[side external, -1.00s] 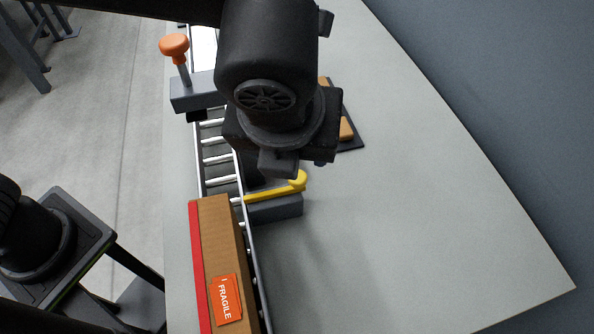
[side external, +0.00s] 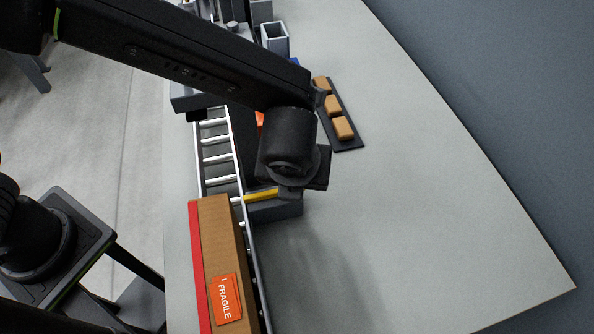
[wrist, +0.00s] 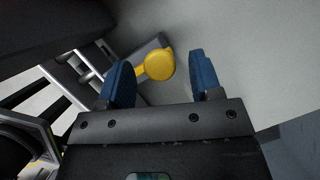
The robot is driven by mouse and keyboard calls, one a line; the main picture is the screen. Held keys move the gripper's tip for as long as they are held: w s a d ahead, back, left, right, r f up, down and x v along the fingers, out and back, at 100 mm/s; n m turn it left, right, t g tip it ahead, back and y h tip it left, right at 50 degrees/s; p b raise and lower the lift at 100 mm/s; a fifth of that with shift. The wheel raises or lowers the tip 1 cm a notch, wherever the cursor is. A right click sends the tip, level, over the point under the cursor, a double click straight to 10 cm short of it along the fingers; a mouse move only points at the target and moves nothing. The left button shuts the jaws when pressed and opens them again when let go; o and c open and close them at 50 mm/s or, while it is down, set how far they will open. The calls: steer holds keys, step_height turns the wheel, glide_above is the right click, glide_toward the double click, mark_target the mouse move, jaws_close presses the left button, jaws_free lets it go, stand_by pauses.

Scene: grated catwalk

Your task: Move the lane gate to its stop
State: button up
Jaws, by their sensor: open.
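The lane gate is a yellow bar (side external: 261,194) on a grey block (side external: 275,209) beside the roller conveyor. Its bar reaches toward the rollers, just behind the cardboard box. In the wrist view its round yellow knob (wrist: 160,66) shows between and a little beyond my two blue fingers. My gripper (wrist: 160,75) is open with nothing held. In the side view my gripper (side external: 290,190) is over the knob end of the gate and hides the knob. I cannot tell whether the fingers touch the knob.
A cardboard box (side external: 218,240) with a FRAGILE label lies on the roller conveyor (side external: 220,157). A dark tray (side external: 349,146) with several small brown blocks stands behind my gripper. A grey open bin (side external: 275,40) is at the back. The table right of the gate is clear.

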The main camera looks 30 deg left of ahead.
steer(key=shift+f, duration=0.1)
steer(key=shift+c, duration=0.2)
steer(key=c, duration=0.9)
steer(key=shift+s+a, duration=1.25)
steer(key=shift+a, duration=0.1)
steer(key=o, duration=0.9)
steer(key=shift+o, duration=0.2)
steer(key=v, duration=1.4)
